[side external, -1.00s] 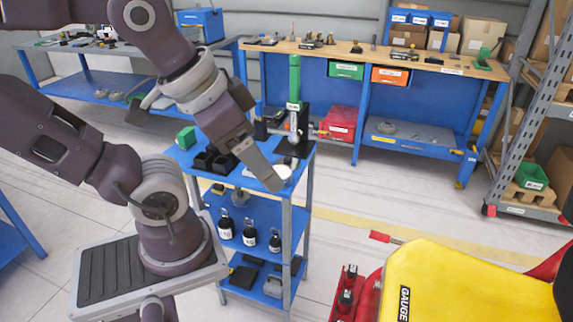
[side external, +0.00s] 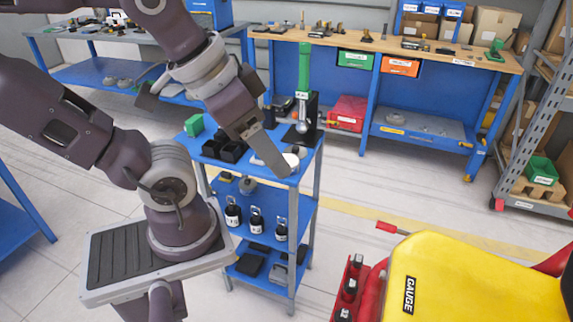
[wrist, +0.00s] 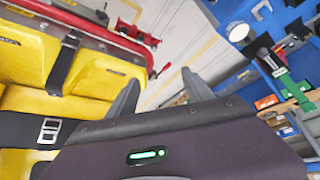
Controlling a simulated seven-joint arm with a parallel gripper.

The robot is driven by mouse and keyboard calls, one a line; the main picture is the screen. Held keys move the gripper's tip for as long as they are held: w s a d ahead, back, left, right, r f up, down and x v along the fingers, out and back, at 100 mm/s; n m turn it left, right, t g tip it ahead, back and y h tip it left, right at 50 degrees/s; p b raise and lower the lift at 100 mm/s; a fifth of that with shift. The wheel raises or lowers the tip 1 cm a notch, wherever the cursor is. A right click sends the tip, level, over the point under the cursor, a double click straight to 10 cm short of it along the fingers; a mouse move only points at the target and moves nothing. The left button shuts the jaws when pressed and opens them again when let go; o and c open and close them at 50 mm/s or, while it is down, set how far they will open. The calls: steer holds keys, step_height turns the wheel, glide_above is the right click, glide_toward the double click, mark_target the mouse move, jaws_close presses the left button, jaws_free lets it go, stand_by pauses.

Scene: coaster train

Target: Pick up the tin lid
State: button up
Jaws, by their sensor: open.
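The tin lid, a pale round disc (side external: 291,160), lies at the right front corner of the blue cart's top shelf (side external: 290,181). In the wrist view a bright round disc (wrist: 238,31), which looks like the lid, sits at the upper right, away from the fingers. My gripper (side external: 281,170) overlaps the lid's near left side in the side view; I cannot tell the height between them. In the wrist view my gripper (wrist: 160,86) has its two dark fingers apart with nothing between them.
Black bins (side external: 224,148) and a green block (side external: 194,125) share the shelf. A tall green-handled tool on a black stand (side external: 304,90) rises behind the lid. A yellow padded seat (side external: 460,280) stands at the right front.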

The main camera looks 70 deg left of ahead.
steer(key=shift+c, duration=0.8)
steer(key=w+a+n, duration=0.2)
steer(key=w+a, duration=0.1)
steer(key=w, duration=0.3)
steer(key=n+g+y, duration=0.1)
steer(key=n+g, duration=0.3)
steer(key=n, duration=0.3)
glide_above(295, 147)
steer(key=s+d, duration=0.1)
steer(key=d, duration=0.1)
step_height(295, 147, down, 20)
steer(key=f, duration=0.2)
steer(key=a+f, duration=0.1)
steer(key=f, duration=0.2)
steer(key=w+f, duration=0.1)
steer(key=f, duration=0.1)
steer(key=shift+a+f, duration=0.2)
steer(key=shift+a, duration=0.2)
jaws_close()
